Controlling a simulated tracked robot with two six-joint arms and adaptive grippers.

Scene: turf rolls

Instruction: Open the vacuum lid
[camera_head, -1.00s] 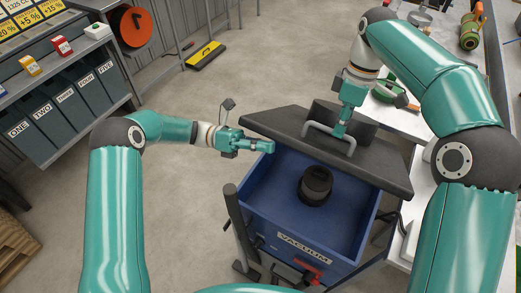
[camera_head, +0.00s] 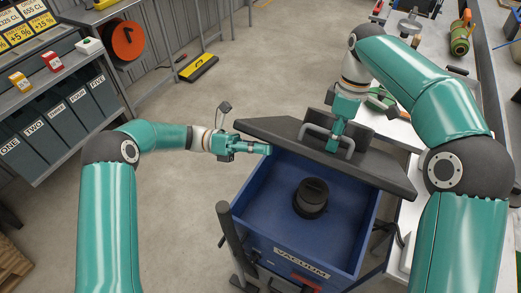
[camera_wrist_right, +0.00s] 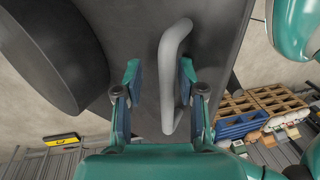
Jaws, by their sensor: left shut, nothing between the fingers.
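The blue vacuum box (camera_head: 257,247), labelled VACUUM, stands in front of me in the head view. Its dark grey lid (camera_head: 385,178) is raised and tilted over the far side, leaving the inside exposed. A black round part (camera_head: 312,195) sits inside. My right gripper (camera_head: 338,138) is at the lid's grey bar handle (camera_head: 348,152). In the right wrist view the handle (camera_wrist_right: 171,80) passes between my right gripper's spread fingers (camera_wrist_right: 160,80), nearer the right finger. My left gripper (camera_head: 268,149) is shut and empty, beside the lid's left end and the box's back left corner.
A white workbench (camera_head: 398,128) with tools runs along the right. A shelf with labelled dark bins (camera_head: 70,105) stands at the left. A yellow-black object (camera_head: 198,67) lies on the floor behind. The floor (camera_head: 165,220) left of the box is clear.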

